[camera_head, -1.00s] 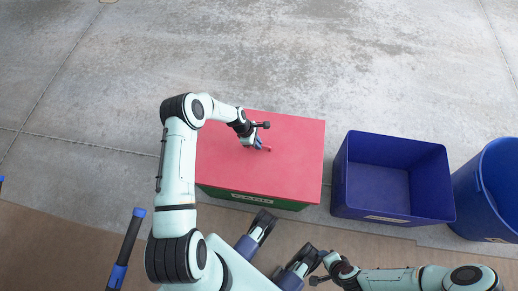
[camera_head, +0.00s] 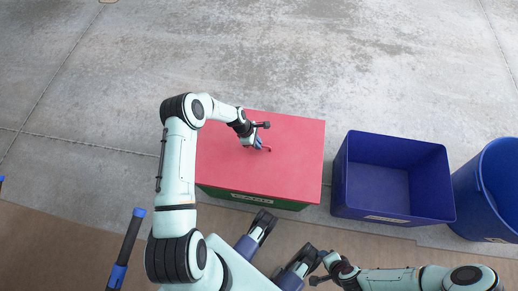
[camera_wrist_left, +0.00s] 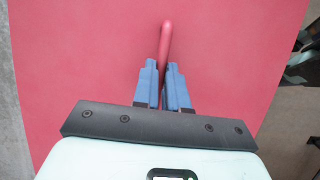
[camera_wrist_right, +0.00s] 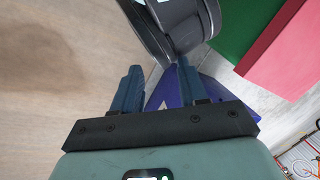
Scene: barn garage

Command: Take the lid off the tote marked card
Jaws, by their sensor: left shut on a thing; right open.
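The tote (camera_head: 250,199) is green with a label on its front side and stands on the floor in front of me. Its flat red lid (camera_head: 295,160) covers the top. A red handle (camera_wrist_left: 166,42) stands up from the lid. My left gripper (camera_head: 262,147) is over the middle of the lid, shut on the handle; in the left wrist view its blue fingers (camera_wrist_left: 162,85) close on both sides of it. My right gripper (camera_wrist_right: 158,80) is open and empty, low at the right of the head view. The red lid also shows in the right wrist view (camera_wrist_right: 287,55).
A blue open bin (camera_head: 378,187), empty, stands just right of the tote with a narrow gap. A round blue barrel (camera_head: 495,190) stands at the far right. The concrete floor behind the tote is clear.

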